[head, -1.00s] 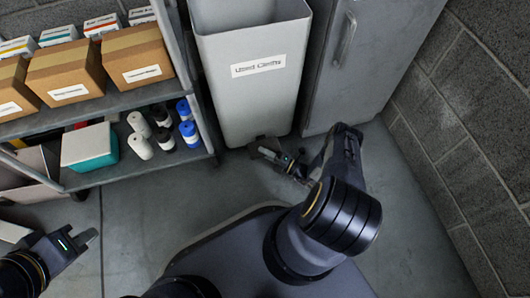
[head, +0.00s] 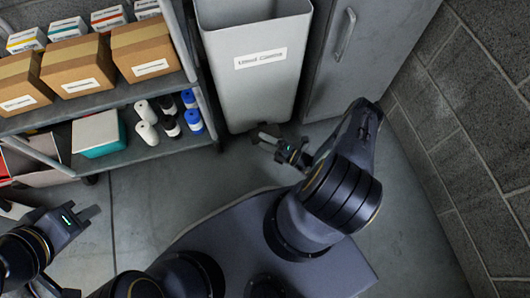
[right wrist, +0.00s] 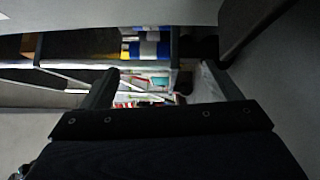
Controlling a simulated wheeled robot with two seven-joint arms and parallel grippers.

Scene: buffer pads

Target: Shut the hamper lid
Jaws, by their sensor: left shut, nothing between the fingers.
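The hamper (head: 255,95) is a tall grey bin with a white label on its front. Its top looks open in the head view, and its upper edge is partly cut off. I cannot make out the lid. My right gripper (head: 259,135) appears low in front of the hamper's base; I cannot tell whether it touches. In the right wrist view its two fingers (right wrist: 160,83) stand apart with nothing held between them. My left gripper (head: 90,213) is shut and empty at the lower left, well away from the hamper.
A grey metal shelf (head: 150,90) with cardboard boxes (head: 78,66), bottles and rolls stands left of the hamper. A grey cabinet (head: 375,50) stands close on the right, before a block wall (head: 470,110). Bare floor (head: 150,205) lies in front.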

